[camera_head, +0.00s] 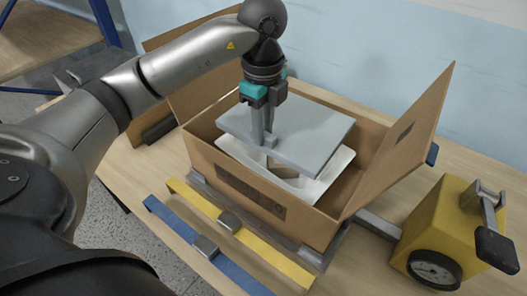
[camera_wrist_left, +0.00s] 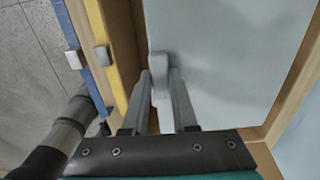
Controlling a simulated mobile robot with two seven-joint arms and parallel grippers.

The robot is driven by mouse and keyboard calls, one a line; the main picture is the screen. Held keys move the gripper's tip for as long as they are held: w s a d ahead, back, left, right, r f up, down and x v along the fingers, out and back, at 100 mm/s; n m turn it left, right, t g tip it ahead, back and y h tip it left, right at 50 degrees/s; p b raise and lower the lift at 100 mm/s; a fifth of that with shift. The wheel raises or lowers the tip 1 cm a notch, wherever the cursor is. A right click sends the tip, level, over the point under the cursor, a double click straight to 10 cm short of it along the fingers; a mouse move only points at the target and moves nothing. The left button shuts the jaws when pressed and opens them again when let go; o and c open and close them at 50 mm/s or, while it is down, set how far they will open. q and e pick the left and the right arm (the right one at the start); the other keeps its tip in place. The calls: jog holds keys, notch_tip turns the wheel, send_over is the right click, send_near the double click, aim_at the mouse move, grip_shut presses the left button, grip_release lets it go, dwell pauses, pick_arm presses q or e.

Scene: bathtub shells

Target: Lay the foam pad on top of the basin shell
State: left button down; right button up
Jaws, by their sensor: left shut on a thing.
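The foam pad (camera_head: 305,133) is a flat light grey slab with a small upright tab. My left gripper (camera_head: 267,140) is shut on this tab and holds the pad roughly level at the mouth of an open cardboard box. In the left wrist view the two fingers (camera_wrist_left: 160,88) close on the tab, and the pad (camera_wrist_left: 235,60) fills the upper right. The white basin shell (camera_head: 335,172) lies in the box under the pad. Much of it is hidden by the pad, and I cannot tell whether they touch. My right gripper is not in view.
The cardboard box (camera_head: 240,190) has raised flaps, a tall one (camera_head: 405,135) at the right. Yellow (camera_head: 250,245) and blue (camera_head: 190,240) bars with metal blocks lie in front. A yellow device with a gauge (camera_head: 445,235) stands at the right. A wall is behind.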

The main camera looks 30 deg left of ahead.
aim_at(263, 150)
pick_arm(q)
jog(key=shift+f, duration=2.8)
jog(key=shift+f+b, duration=0.1)
jog(key=shift+b, duration=0.2)
jog(key=shift+f+b, duration=0.35)
jog(key=shift+f, duration=0.2)
jog(key=c, duration=0.7)
grip_release()
jog(key=shift+r, duration=0.15)
jog(key=shift+r+p, duration=0.3)
notch_tip(263, 150, up, 12)
jog(key=shift+r+p, duration=0.25)
jog(key=shift+p, duration=0.9)
